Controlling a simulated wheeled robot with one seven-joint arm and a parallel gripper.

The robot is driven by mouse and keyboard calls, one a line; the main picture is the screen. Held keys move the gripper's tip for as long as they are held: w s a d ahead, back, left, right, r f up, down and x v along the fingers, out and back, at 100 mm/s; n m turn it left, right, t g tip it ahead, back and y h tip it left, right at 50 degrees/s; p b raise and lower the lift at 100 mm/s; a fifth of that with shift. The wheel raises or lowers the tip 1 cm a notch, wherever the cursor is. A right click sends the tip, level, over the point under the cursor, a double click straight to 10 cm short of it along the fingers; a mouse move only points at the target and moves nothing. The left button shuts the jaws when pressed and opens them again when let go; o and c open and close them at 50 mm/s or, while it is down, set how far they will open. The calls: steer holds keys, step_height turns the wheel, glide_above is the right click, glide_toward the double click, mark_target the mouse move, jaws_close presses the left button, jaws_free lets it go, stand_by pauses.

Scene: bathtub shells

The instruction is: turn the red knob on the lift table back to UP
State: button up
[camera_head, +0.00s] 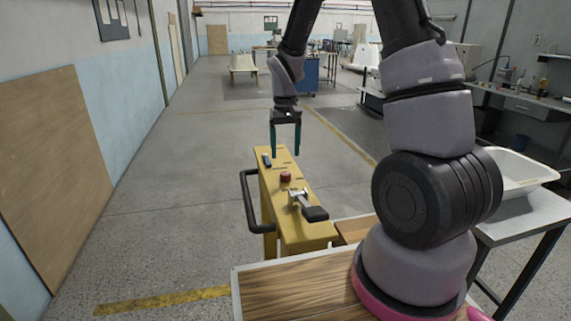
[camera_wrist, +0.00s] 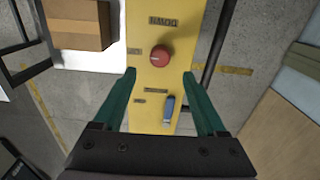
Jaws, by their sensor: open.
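The red knob (camera_head: 286,176) stands on the top of the yellow lift-table panel (camera_head: 313,232). In the wrist view the round red knob (camera_wrist: 160,56) is just beyond my fingertips, near the middle line between them. A label reading DOWN, upside down in this view, lies beyond the knob; the other small labels are too small to read. Which label the knob points at I cannot tell. My gripper (camera_head: 285,154) hangs over the far end of the panel, fingers downward. In the wrist view my gripper (camera_wrist: 159,74) is open, with its green fingers apart and nothing between the tips.
A blue switch (camera_wrist: 169,109) sits on the panel, nearer my palm than the knob. A metal lever with a black handle (camera_head: 315,213) stands on the panel's near part. A black rail (camera_head: 252,200) runs along its left side. A cardboard box (camera_wrist: 78,23) is beside it.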

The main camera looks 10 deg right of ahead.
steer(key=shift+r, duration=1.6)
steer(key=s+d+r+m+t+y, duration=0.15)
steer(key=s+r, duration=0.25)
steer(key=r, duration=0.4)
steer(key=s+d+r+m+t, duration=0.1)
steer(key=s+d+r+t, duration=0.15)
steer(key=s+r, duration=0.4)
steer(key=s+d+r+m+t, duration=0.1)
steer(key=s+r+m+t, duration=0.1)
steer(key=s+r, duration=0.6)
steer(key=s+t, duration=0.1)
steer(key=s, duration=0.1)
steer(key=shift+s+d+r, duration=0.35)
steer(key=shift+d, duration=0.05)
